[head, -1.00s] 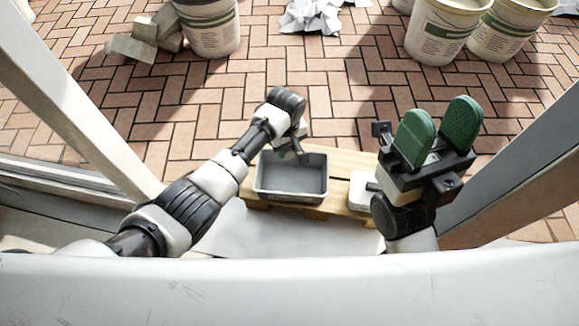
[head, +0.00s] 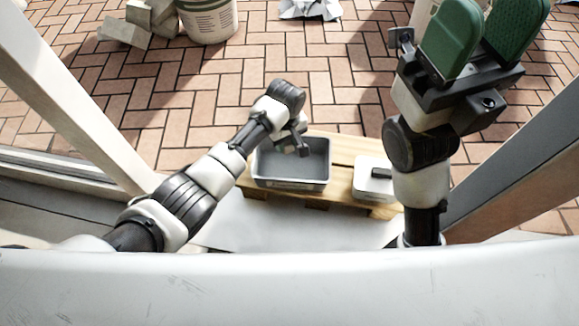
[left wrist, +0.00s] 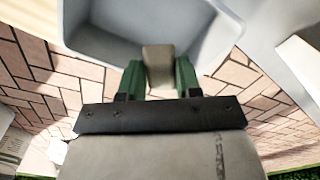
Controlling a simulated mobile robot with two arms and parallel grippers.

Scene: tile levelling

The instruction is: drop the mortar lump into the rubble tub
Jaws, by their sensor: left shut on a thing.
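The grey rubble tub (head: 291,184) stands on a wooden pallet in the head view. The lump is hidden in the head view. My right gripper (head: 484,45) is raised at the upper right, its green pads apart and empty.
A white container (head: 374,190) with a dark handle on top sits right of the tub on the pallet (head: 345,150). Brick paving between is clear.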

